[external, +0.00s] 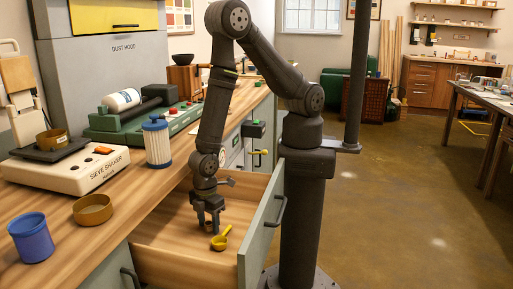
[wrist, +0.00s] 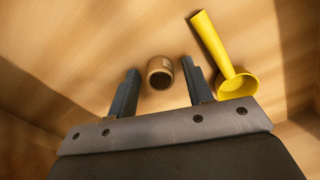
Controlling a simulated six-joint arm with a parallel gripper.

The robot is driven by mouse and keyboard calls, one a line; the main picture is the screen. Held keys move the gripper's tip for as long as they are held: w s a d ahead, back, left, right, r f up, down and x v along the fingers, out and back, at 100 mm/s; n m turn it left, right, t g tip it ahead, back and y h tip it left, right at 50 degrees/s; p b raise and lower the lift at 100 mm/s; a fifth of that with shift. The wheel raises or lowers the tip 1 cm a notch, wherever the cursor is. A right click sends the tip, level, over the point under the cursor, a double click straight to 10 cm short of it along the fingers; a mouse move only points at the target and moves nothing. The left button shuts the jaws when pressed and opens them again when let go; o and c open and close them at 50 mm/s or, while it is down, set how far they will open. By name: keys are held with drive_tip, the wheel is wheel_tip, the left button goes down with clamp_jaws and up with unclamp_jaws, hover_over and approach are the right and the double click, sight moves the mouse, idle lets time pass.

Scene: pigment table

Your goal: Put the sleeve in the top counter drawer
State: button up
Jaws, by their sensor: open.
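The top counter drawer (external: 165,262) is pulled open, with a bare wooden inside and a grey-green front. A small tan, hollow cylinder (wrist: 160,64), which looks like the sleeve, is in the drawer with its dark open end towards the wrist camera. My gripper (external: 206,230) is down inside the drawer. In the wrist view its fingers (wrist: 160,77) are open, one on each side of the sleeve, with gaps on both sides. In the external view the sleeve is small and mostly hidden by the fingers.
A yellow scoop (external: 221,239) lies in the drawer, just right of my gripper; it also shows in the wrist view (wrist: 222,50).

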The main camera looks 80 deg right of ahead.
wheel_tip(320, 180, up, 12)
drive_tip(key=shift+r, duration=0.15)
idle(0.5)
drive_tip(key=shift+f, duration=6.05)
drive_tip(key=shift+r, duration=0.1)
wheel_tip(320, 180, up, 38)
